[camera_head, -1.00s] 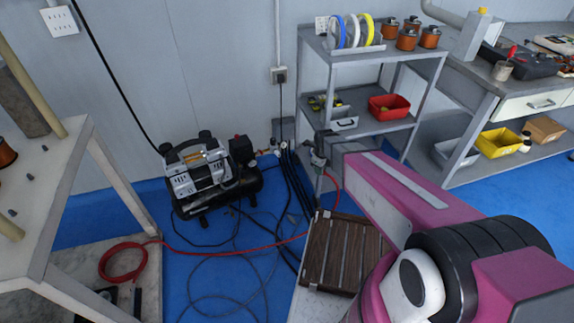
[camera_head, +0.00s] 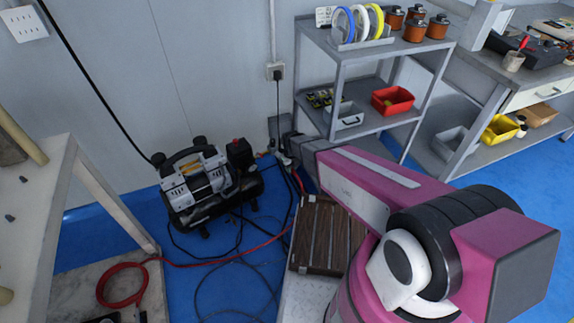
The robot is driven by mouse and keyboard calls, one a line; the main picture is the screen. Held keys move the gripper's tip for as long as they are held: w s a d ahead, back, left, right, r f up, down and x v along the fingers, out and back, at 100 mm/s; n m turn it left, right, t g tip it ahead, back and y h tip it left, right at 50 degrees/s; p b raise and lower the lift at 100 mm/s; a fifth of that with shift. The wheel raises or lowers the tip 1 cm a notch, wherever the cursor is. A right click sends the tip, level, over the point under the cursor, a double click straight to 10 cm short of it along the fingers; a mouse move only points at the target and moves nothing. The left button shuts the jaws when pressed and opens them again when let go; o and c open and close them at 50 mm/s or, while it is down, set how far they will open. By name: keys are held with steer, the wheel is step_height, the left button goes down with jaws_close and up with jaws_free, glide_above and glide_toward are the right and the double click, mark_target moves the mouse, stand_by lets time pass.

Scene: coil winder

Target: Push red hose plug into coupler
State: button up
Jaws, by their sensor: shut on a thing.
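A black and silver air compressor (camera_head: 205,188) stands on the blue floor against the wall. Small brass-coloured fittings, where the coupler appears to be, show at its right side, close to my gripper. My gripper (camera_head: 281,157) is just right of these fittings, at the far end of my pink arm. It is shut on the red hose's plug end, though the plug itself is too small and covered to make out. The red hose (camera_head: 222,262) runs from a coil at lower left across the floor and up towards my gripper. I cannot tell whether plug and coupler touch.
A brown slatted crate (camera_head: 327,235) stands below my arm. Dark cables lie on the floor around the compressor. A grey shelf (camera_head: 352,88) with spools and a red bin (camera_head: 391,101) stands behind my arm. A pale table (camera_head: 45,190) is at left, a workbench at right.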

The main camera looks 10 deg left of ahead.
steer(key=shift+w, duration=0.1)
stand_by(0.3)
steer(key=shift+w+a, duration=2)
steer(key=shift+w+a, duration=0.4)
steer(key=shift+w, duration=0.1)
stand_by(1.0)
steer(key=o, duration=1)
steer(key=shift+c, duration=0.2)
steer(key=shift+r, duration=0.15)
step_height(320, 180, up, 10)
steer(key=shift+r, duration=0.25)
